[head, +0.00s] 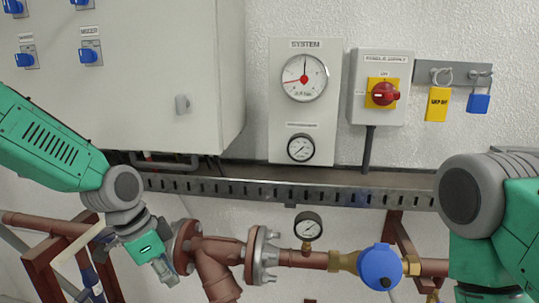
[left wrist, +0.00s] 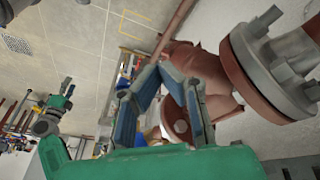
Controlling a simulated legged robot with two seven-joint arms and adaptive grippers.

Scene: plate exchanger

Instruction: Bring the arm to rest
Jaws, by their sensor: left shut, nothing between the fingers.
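My left arm, green with grey joints, comes in from the left in the head view and hangs down in front of the pipework. My left gripper (head: 168,272) is at its lower end, pointing down, just left of the rusty-red flanged pipe fitting (head: 213,265). In the left wrist view its two blue-grey fingers meet at the tips (left wrist: 157,70); it is shut and empty. The fitting (left wrist: 210,80) shows behind and beside the fingers; I cannot tell the exact gap. My right arm stands at the right of the head view, and its gripper is out of frame.
A slotted metal rail (head: 290,193) runs across the wall above the pipes. A small gauge (head: 308,225) and a blue-capped meter (head: 380,267) sit on the pipe. A grey cabinet (head: 130,110), system gauge panel (head: 304,120) and red-knob switch box (head: 381,90) are above.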

